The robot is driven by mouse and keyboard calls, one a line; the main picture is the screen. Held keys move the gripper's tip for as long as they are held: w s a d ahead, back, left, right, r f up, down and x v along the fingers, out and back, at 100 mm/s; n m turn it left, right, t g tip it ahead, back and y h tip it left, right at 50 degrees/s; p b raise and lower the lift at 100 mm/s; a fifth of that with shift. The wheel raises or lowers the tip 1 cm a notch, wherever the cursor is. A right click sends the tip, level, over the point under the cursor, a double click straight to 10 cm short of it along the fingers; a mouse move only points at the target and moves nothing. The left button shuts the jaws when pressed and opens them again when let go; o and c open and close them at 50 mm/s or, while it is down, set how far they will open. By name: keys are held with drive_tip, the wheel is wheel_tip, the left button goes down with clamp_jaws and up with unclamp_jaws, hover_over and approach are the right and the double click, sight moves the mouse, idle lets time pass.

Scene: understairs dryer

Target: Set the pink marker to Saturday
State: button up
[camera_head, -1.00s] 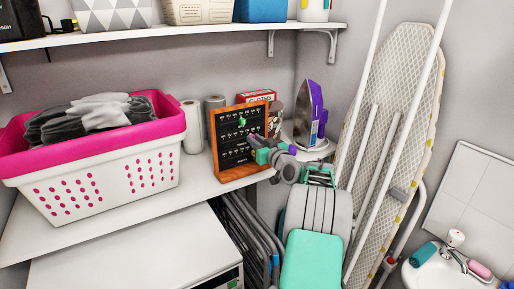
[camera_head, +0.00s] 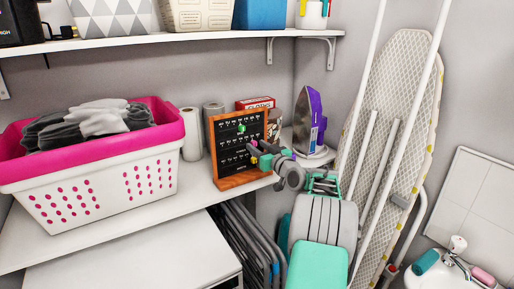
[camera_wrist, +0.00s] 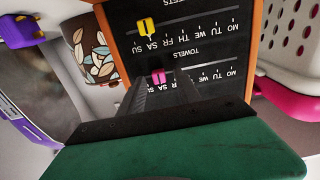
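The dark planner board (camera_head: 231,157) with a wooden frame stands upright at the right end of the counter. Its rows of day labels appear upside down in the wrist view. The pink marker (camera_wrist: 158,76) sits on the row labelled TOWELS, close to the SA and FR labels; its exact day is partly hidden. A yellow marker (camera_wrist: 146,26) is on the neighbouring row, and a green marker (camera_head: 241,128) is near the board's top. My gripper (camera_head: 262,158) is at the board's right side, its fingertips close to the pink marker. Whether they grip it is unclear.
A pink and white laundry basket (camera_head: 106,178) stands left of the board. Paper rolls (camera_head: 191,136), a box and a patterned canister (camera_wrist: 90,50) are close behind it. A purple iron (camera_head: 314,118) stands to the right, near the leaning ironing board (camera_head: 402,90).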

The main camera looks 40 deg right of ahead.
drive_tip(key=s+a+b, duration=0.1)
drive_tip(key=s, duration=0.6)
drive_tip(key=shift+s, duration=0.15)
drive_tip(key=w+a+f+n+g+y+p, duration=0.1)
drive_tip(key=w+a+g, duration=0.1)
drive_tip(key=a, duration=0.5)
drive_tip(key=w+a+f+n+g+y, duration=0.1)
drive_tip(key=w+a+y, duration=0.1)
drive_tip(key=a, duration=0.5)
drive_tip(key=s+a+f+g+p, duration=0.1)
drive_tip(key=s+a+g, duration=0.1)
drive_tip(key=a, duration=0.5)
drive_tip(key=s+a+f+g, duration=0.2)
drive_tip(key=a+g, duration=0.1)
drive_tip(key=a, duration=0.5)
drive_tip(key=s+a+f+g, duration=0.2)
drive_tip(key=s+a, duration=0.1)
drive_tip(key=s, duration=0.4)
drive_tip(key=s+a+f+g+p, duration=0.1)
drive_tip(key=s+a, duration=0.3)
drive_tip(key=s, duration=0.4)
drive_tip(key=s+a+f+g+p, duration=0.1)
drive_tip(key=s+a+f+g, duration=0.1)
drive_tip(key=s, duration=0.6)
drive_tip(key=shift+a+f+m+g+h, duration=0.35)
drive_tip(key=shift+a+g, duration=0.45)
drive_tip(key=shift+a, duration=0.35)
